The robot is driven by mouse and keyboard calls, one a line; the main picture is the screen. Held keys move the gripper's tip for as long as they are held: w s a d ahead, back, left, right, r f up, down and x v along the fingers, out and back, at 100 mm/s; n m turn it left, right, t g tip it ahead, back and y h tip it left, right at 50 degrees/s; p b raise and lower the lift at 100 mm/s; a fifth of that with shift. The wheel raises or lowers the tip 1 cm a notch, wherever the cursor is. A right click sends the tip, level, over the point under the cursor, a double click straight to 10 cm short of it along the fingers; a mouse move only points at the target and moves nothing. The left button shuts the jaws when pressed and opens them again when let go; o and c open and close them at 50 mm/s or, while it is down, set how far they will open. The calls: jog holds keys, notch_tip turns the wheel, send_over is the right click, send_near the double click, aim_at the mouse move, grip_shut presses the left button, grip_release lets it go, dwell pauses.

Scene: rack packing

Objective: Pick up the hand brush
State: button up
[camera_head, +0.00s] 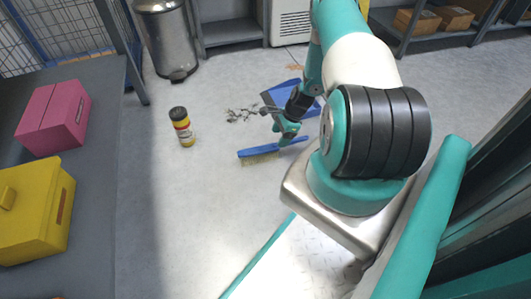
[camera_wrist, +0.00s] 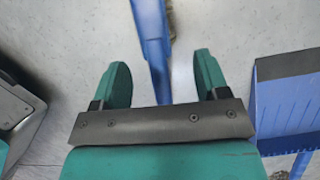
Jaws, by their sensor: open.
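The hand brush (camera_head: 258,151) lies on the floor in the head view, with a blue handle and back and pale bristles along one side. My gripper (camera_head: 287,137) is low over its handle. In the wrist view the blue handle (camera_wrist: 153,50) runs between the two teal fingers of my open gripper (camera_wrist: 162,80). Floor shows on both sides of the handle, so neither finger appears to touch it. Part of the bristles shows at the top edge of the wrist view. How high the fingers are above the floor is hard to tell.
A blue dustpan (camera_head: 278,95) lies just behind my gripper; it also shows at right in the wrist view (camera_wrist: 285,100). Dark debris (camera_head: 243,114) is beside it. A bench (camera_head: 95,215) holds pink and yellow boxes. A metal bin (camera_head: 168,40) stands behind.

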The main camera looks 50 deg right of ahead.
aim_at(274, 145)
jog(key=b+x, duration=0.1)
jog(key=x, duration=0.1)
jog(key=b+x, duration=0.1)
jog(key=b, duration=0.1)
jog(key=b+x, duration=0.1)
jog(key=x, duration=0.1)
jog(key=shift+a+f, duration=0.25)
jog(key=shift+a, duration=0.15)
jog(key=shift+r, duration=0.1)
jog(key=c, duration=1.2)
